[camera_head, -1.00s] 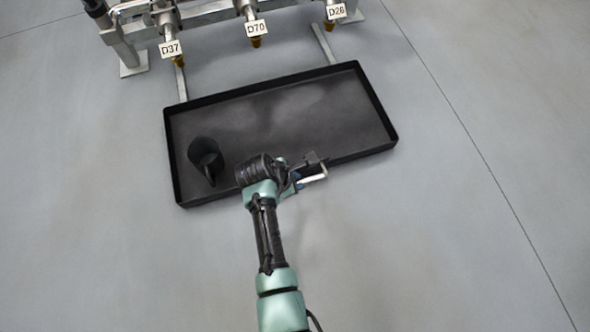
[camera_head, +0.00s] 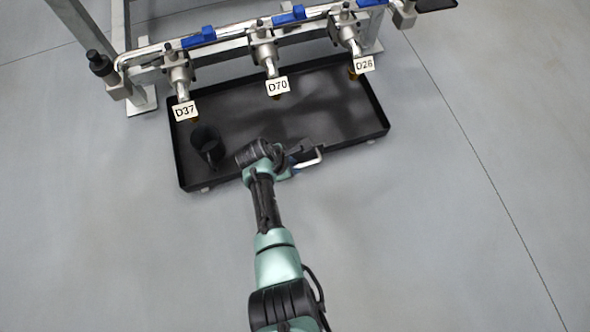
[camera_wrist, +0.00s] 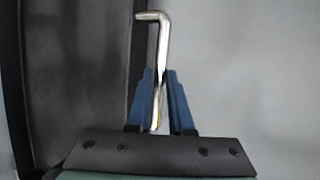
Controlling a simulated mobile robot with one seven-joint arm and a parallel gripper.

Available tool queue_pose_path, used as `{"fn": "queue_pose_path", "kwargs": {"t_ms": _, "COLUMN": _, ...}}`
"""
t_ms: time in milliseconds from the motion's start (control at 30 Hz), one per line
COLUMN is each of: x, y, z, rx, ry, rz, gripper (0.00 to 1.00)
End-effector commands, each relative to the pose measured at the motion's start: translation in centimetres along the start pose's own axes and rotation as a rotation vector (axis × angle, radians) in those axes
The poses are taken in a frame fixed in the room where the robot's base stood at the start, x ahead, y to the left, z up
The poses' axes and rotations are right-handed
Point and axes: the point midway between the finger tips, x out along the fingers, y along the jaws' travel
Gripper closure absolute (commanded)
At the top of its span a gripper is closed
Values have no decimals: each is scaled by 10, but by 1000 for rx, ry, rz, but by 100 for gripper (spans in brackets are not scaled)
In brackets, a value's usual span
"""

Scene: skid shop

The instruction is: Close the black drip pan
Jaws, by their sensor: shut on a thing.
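The black drip pan (camera_head: 345,137) is a wide shallow tray on the floor, its far part beneath the row of labelled valves. Its front wall faces me, and it also shows at the left of the wrist view (camera_wrist: 85,80). My gripper (camera_head: 303,165) is at the pan's front side. In the wrist view my gripper (camera_wrist: 160,100) has its blue fingers shut on the pan's silver bar handle (camera_wrist: 152,45). The handle's bent end sticks out past the fingertips. My arm hides part of the pan's front wall.
A black jug (camera_head: 207,146) stands inside the pan at the left. A metal frame with valves tagged D37 (camera_head: 185,111), D70 (camera_head: 278,86) and D26 (camera_head: 364,64) stands over the pan's far part. The grey floor (camera_head: 440,220) is clear at the right and in front.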

Motion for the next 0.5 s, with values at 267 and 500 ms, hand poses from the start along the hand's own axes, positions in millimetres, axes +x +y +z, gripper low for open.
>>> {"fn": "queue_pose_path", "kwargs": {"t_ms": 267, "x": 2, "y": 9, "z": -1, "rx": 0, "ry": 2, "rz": 3, "gripper": 100}}
{"fn": "queue_pose_path", "kwargs": {"t_ms": 500, "x": 1, "y": 10, "z": -1, "rx": 1, "ry": 2, "rz": 6, "gripper": 100}}
